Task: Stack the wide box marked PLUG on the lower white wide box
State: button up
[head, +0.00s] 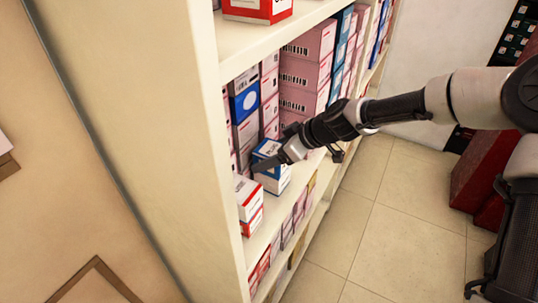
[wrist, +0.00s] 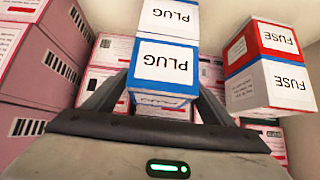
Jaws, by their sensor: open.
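A white and blue box marked PLUG (wrist: 165,68) shows in the wrist view between the fingers of my gripper (wrist: 163,90). A second PLUG label on white (wrist: 168,18) shows just above it; I cannot tell whether it is another box or another face. My gripper is open, with a finger at each side of the PLUG box; contact cannot be made out. In the head view my gripper (head: 264,164) reaches into the shelf at a blue and white box (head: 275,180) and hides part of it. I cannot tell which box is the lower white wide box.
Boxes marked FUSE (wrist: 285,83), in red, white and blue, stand right of the PLUG box in the wrist view. White and red boxes (head: 248,198) sit at the shelf's near end. Pink barcoded boxes (head: 303,75) stand behind. The shelf's side panel (head: 190,130) and upper board (head: 260,38) bound the space.

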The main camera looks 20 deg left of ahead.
jog(key=p+v, duration=0.1)
jog(key=v, duration=1)
jog(key=shift+r, duration=0.15)
jog(key=shift+d, duration=0.1)
